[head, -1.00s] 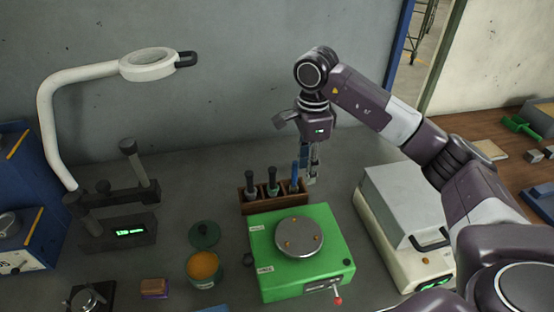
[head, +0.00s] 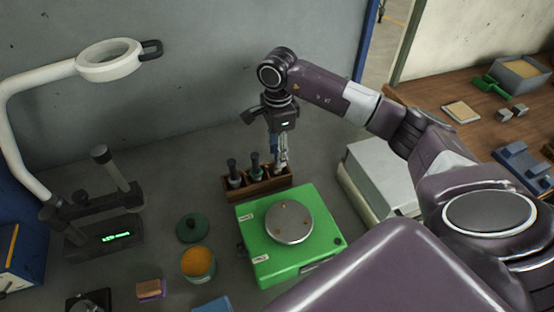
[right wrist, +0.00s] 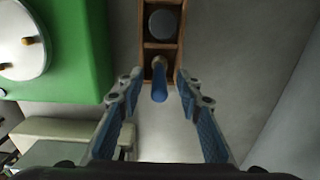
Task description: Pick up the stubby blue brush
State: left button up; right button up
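The stubby blue brush (right wrist: 159,84) stands handle up in the end compartment of a wooden rack (right wrist: 145,60). In the head view this is the right end of the rack (head: 258,188), where my fingers largely hide the brush. My right gripper (head: 280,158) points down over that end. In the right wrist view the right gripper (right wrist: 160,78) is open, with one finger on each side of the blue handle and a gap to each. My left gripper is not in view.
Two dark-handled brushes (head: 233,172) stand in the rack's other compartments. A green device (head: 265,245) with a round metal plate sits just in front. A pale box-shaped machine (head: 375,180) stands right. An orange-filled jar (head: 198,263) and a magnifier lamp (head: 108,62) are left.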

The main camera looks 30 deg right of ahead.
jog(key=shift+f, duration=0.7)
grip_shut()
jog(key=shift+r, duration=0.15)
notch_tip(320, 180, up, 10)
jog(key=b, duration=0.3)
jog(key=shift+w+f, duration=0.1)
jog(key=shift+f, duration=0.1)
notch_tip(320, 180, up, 10)
